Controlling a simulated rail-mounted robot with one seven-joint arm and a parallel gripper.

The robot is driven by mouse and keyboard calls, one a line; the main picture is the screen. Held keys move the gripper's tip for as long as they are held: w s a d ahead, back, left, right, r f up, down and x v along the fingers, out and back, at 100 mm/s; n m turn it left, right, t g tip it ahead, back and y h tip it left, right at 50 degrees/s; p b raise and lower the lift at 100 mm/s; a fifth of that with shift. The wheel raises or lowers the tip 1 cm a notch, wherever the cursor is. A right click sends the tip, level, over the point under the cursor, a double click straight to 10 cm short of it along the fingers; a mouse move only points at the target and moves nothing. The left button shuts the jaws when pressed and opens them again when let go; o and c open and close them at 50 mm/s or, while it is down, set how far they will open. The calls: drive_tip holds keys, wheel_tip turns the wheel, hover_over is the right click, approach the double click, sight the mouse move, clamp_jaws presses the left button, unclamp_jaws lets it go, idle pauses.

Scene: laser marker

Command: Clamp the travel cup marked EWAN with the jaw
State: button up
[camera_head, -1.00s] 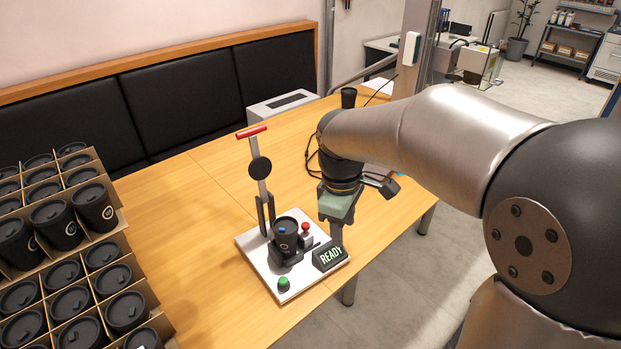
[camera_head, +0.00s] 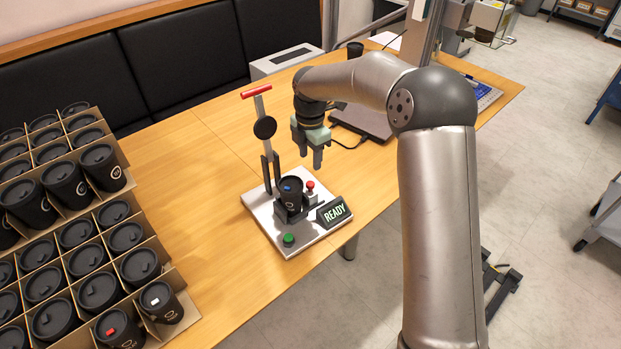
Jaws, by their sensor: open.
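A name on the cup is too small to read. A clamp lever (camera_head: 265,127) with a red handle stands raised behind the cup, its round black pad above and left of the cup. My gripper (camera_head: 312,160) is open and empty, pointing down, above and slightly right of the cup, apart from cup and lever.
The fixture also has a red button (camera_head: 310,185), a green button (camera_head: 288,240) and a READY display (camera_head: 333,212). Cardboard crates (camera_head: 128,178) of black cups fill the left side. A laptop (camera_head: 365,120) lies behind my gripper. The wooden table (camera_head: 205,200) is clear between crates and fixture.

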sight(307, 187)
wheel_tip(307, 187, down, 10)
drive_tip(key=shift+r+p, duration=0.15)
drive_tip(key=shift+p, duration=0.4)
clamp_jaws()
drive_tip(key=shift+s+a+b, duration=0.2)
drive_tip(key=shift+b, duration=0.1)
drive_tip(key=shift+s+a, duration=0.25)
drive_tip(key=shift+a, duration=0.05)
unclamp_jaws()
